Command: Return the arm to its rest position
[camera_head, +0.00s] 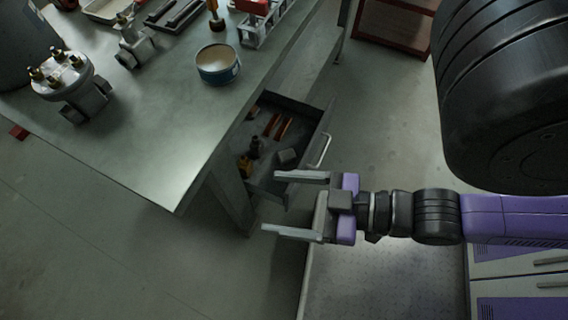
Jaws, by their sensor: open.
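My gripper (270,202) shows in the head view, right of centre and low in the picture. Its two grey fingers point left and stand apart, with nothing between them. A purple and black wrist joins it to my purple arm (505,217), which reaches in from the right edge. The upper finger overlaps the front of an open drawer (318,140) in the picture; I cannot tell whether they touch.
The open drawer under the workbench (150,130) holds several small tools. A round tin (218,64), a flanged valve part (62,75) and a red toolbox (262,18) stand on the bench. A red-brown cabinet (392,30) is at the back. Floor left of my gripper is clear.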

